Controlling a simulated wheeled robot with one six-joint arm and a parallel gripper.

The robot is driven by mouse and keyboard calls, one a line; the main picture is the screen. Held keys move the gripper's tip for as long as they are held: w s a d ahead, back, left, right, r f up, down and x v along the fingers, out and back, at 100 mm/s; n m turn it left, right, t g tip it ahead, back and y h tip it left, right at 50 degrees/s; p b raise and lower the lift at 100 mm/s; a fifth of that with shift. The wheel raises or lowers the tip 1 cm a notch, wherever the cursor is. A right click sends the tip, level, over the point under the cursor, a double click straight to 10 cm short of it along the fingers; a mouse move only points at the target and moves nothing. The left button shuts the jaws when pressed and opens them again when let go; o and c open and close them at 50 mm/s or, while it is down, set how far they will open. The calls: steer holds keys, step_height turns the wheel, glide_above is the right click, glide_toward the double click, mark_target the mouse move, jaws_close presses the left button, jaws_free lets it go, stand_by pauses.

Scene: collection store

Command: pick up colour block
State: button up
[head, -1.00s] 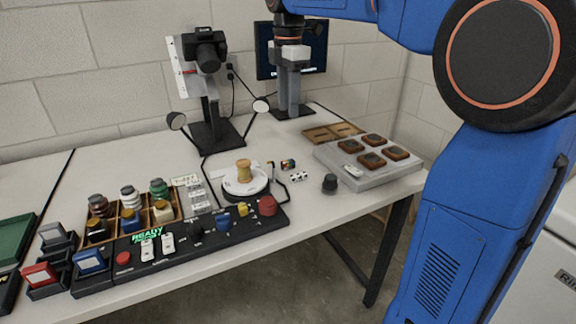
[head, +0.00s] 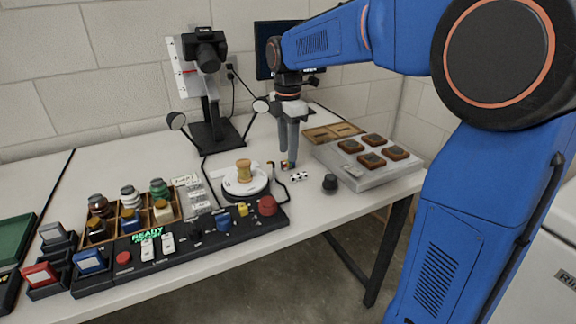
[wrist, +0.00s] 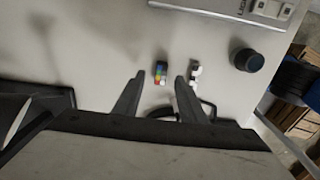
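The colour block (wrist: 161,72) is a small dark block with coloured patches lying on the white table. In the head view the colour block (head: 284,164) is partly hidden by the fingertips. My gripper (head: 288,160) points down over it. In the wrist view my gripper (wrist: 159,77) has its two dark fingers spread apart, with the block seen between the tips. Nothing is held. I cannot tell how far the fingertips are above the table.
A small black-and-white block (wrist: 195,74) lies close beside the right finger. A black knob-like piece (head: 330,183) stands to the right. A turntable with a wooden spool (head: 243,171) stands left. A grey tray (head: 352,182) with brown pieces is at the right.

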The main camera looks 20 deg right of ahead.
mark_target(288, 165)
steer(key=shift+s+a+f, duration=0.1)
steer(key=shift+f, duration=1.75)
steer(key=shift+c, duration=0.7)
jaws_close()
